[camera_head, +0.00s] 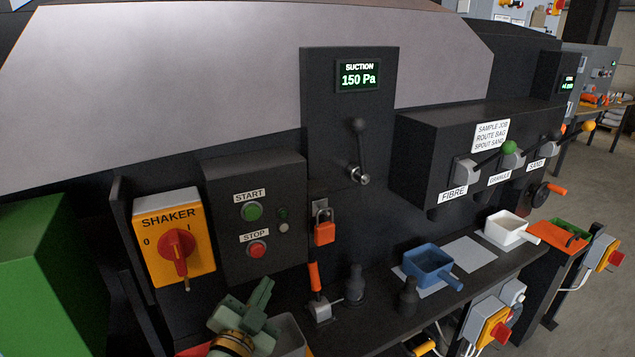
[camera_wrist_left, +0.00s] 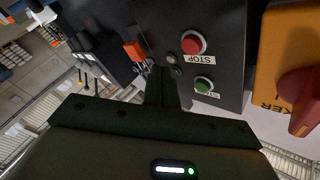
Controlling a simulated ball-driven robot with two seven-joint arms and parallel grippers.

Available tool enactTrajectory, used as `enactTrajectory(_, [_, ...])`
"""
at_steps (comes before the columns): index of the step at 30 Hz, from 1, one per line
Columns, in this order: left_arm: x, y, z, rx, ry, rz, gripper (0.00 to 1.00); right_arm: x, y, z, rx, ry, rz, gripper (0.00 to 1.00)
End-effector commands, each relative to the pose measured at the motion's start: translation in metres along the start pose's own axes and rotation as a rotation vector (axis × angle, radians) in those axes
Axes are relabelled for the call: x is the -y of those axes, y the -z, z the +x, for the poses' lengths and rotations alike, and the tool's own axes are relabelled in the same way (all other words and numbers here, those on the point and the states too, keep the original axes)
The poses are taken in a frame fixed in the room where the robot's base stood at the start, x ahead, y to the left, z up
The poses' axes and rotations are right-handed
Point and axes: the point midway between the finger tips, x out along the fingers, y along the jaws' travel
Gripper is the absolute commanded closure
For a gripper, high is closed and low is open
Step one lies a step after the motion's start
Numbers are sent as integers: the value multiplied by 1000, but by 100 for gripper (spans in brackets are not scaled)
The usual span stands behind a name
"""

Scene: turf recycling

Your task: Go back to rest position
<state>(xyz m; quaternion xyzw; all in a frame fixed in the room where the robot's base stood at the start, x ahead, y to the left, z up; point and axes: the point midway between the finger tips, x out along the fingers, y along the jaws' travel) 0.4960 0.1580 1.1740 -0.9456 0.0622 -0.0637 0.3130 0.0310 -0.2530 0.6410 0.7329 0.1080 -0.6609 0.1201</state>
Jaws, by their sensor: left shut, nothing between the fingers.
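My left gripper (camera_head: 260,296) is in the lower left of the head view, in front of the control panel and below the STOP button. It is shut with nothing in it. In the left wrist view its closed fingers (camera_wrist_left: 166,88) point at the panel with the STOP button (camera_wrist_left: 193,42) and the START button (camera_wrist_left: 204,85). They appear apart from the panel. My right gripper is not in either view.
The shaker switch (camera_head: 176,243) is left of the START/STOP box (camera_head: 255,215). An orange padlock (camera_head: 324,232) and an orange-handled lever (camera_head: 316,280) are to the right. The shelf holds a blue scoop (camera_head: 431,267) and a white scoop (camera_head: 510,229). A suction display (camera_head: 358,76) reads 150 Pa.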

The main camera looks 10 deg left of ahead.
Motion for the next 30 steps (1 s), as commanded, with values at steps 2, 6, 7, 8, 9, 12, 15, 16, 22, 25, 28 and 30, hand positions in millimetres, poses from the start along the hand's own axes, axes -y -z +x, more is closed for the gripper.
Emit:
enactTrajectory(2, [-1, -23, -21, 123, -17, 14, 100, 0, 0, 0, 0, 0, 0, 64])
enactTrajectory(6, [1, -73, -81, 427, -72, 54, 100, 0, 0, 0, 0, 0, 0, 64])
enactTrajectory(7, [2, -82, -94, 488, -85, 66, 100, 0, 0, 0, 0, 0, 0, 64])
enactTrajectory(8, [3, -89, -107, 542, -99, 75, 100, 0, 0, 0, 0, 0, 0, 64])
enactTrajectory(9, [4, -97, -124, 609, -116, 86, 100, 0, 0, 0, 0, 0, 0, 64])
enactTrajectory(12, [8, -113, -162, 756, -156, 120, 100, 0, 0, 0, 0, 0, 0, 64])
enactTrajectory(15, [13, -123, -199, 885, -197, 153, 100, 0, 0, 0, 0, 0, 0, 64])
enactTrajectory(16, [14, -126, -209, 921, -209, 164, 100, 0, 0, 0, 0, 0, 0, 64])
enactTrajectory(22, [14, -145, -263, 1107, -292, 219, 100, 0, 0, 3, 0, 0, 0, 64])
enactTrajectory(25, [-16, -173, -260, 1112, -333, 191, 100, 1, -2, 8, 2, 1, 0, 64])
enactTrajectory(28, [-45, -201, -261, 1122, -375, 162, 100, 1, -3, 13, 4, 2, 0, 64])
enactTrajectory(30, [-68, -222, -264, 1130, -405, 137, 100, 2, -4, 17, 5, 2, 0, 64])
